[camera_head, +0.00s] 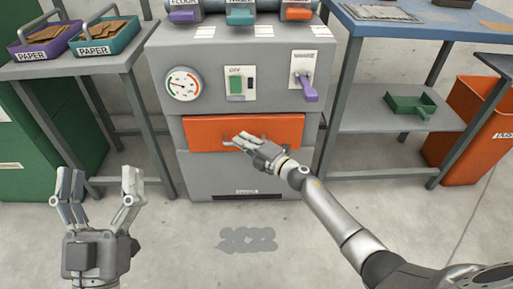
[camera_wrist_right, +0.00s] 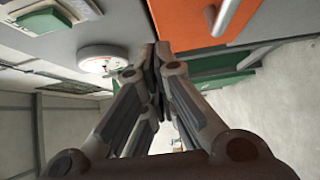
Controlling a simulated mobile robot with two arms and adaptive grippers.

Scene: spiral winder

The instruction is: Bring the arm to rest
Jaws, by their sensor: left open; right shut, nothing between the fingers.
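My right arm (camera_head: 335,215) reaches in from the lower right of the head view. Its gripper (camera_head: 238,140) is shut and empty in front of the orange panel (camera_head: 286,127) of the grey machine. I cannot tell whether it touches the panel. In the right wrist view the right gripper's fingers (camera_wrist_right: 157,62) are together, with the orange panel (camera_wrist_right: 190,25) beyond them. My left gripper (camera_head: 98,195) is open and empty at the lower left, fingers pointing up, apart from the machine.
The grey machine (camera_head: 167,123) carries a gauge (camera_head: 182,84), a green switch (camera_head: 236,86) and a purple lever (camera_head: 308,88). A table (camera_head: 105,66) with paper trays stands left. A blue-topped bench (camera_head: 390,28) and an orange bin (camera_head: 462,140) stand right. Floor before the machine is clear.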

